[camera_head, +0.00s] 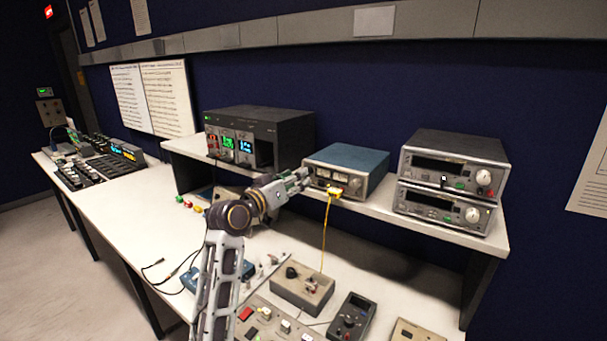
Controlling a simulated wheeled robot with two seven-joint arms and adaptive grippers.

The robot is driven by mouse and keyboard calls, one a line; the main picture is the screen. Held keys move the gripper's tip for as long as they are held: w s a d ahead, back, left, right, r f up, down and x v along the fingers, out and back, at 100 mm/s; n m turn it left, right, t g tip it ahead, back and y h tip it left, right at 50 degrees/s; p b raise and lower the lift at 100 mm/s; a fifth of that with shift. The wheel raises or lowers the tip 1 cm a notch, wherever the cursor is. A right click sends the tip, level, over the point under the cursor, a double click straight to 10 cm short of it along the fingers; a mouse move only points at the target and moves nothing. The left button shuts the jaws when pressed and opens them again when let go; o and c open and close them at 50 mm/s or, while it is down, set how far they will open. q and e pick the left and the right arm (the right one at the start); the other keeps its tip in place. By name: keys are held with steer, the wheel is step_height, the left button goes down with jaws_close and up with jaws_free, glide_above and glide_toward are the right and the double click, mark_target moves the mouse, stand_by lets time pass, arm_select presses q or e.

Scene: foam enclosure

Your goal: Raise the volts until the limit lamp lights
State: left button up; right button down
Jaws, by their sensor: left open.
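A blue bench unit (350,158) stands on the raised shelf at centre. Its pale front carries small meters (331,177) and knobs, with a yellow plug and lead at its lower right. The labels are too small to read, and I cannot make out a lit limit lamp on it. My left gripper (304,176) is open at the left edge of this unit's front, with its fingertips pointing right. I cannot tell whether it touches a knob. The gripper and wrist cover the area just left of the unit. My right gripper is out of view.
A black unit (270,125) with red, green and blue displays stands left on the shelf (400,211). Two stacked grey instruments (455,160) stand right. A yellow lead (325,230) hangs to the lower bench. A grey box (302,289) and a handheld meter (352,315) lie below.

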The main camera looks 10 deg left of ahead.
arm_select(q)
steer(key=shift+p+x, duration=0.3)
steer(key=shift+x, duration=1.9)
jaws_close()
